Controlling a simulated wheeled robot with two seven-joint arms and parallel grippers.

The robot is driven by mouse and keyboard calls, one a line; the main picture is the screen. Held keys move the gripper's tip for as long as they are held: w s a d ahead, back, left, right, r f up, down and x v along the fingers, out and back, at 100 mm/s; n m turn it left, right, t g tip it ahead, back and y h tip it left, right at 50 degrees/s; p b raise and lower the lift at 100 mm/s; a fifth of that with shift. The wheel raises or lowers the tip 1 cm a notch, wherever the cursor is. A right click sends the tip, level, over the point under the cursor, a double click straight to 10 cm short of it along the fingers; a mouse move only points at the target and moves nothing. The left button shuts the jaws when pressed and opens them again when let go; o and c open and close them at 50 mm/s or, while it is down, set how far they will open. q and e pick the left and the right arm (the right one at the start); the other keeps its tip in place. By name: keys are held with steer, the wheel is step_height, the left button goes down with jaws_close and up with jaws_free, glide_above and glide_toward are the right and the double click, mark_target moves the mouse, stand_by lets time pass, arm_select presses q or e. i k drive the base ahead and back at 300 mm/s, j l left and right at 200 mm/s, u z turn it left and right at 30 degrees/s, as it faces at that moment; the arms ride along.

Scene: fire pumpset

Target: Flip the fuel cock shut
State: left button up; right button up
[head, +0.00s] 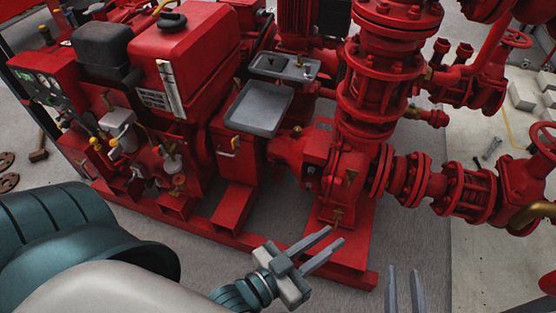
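The red pumpset carries a red fuel tank (188,38) at the upper left. I cannot tell for sure which fitting is the fuel cock; several small yellow-tipped levers (114,142) show on the engine below the tank. No lever's open or shut position can be made out. My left gripper (336,235) is open and empty, in front of the base frame, well to the right of those levers. My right gripper (404,269) is open and empty at the bottom edge, to the right of the left one; only its fingers show.
A grey tray (259,108) sits at mid-pumpset. Red flanged pipes and valves (470,193) fill the right side. The red base frame (240,240) runs along the front. A hammer (39,150) lies on the floor at left. Bare floor (410,250) lies at lower right.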

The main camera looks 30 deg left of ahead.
mark_target(156, 151)
steer(key=u, duration=1.95)
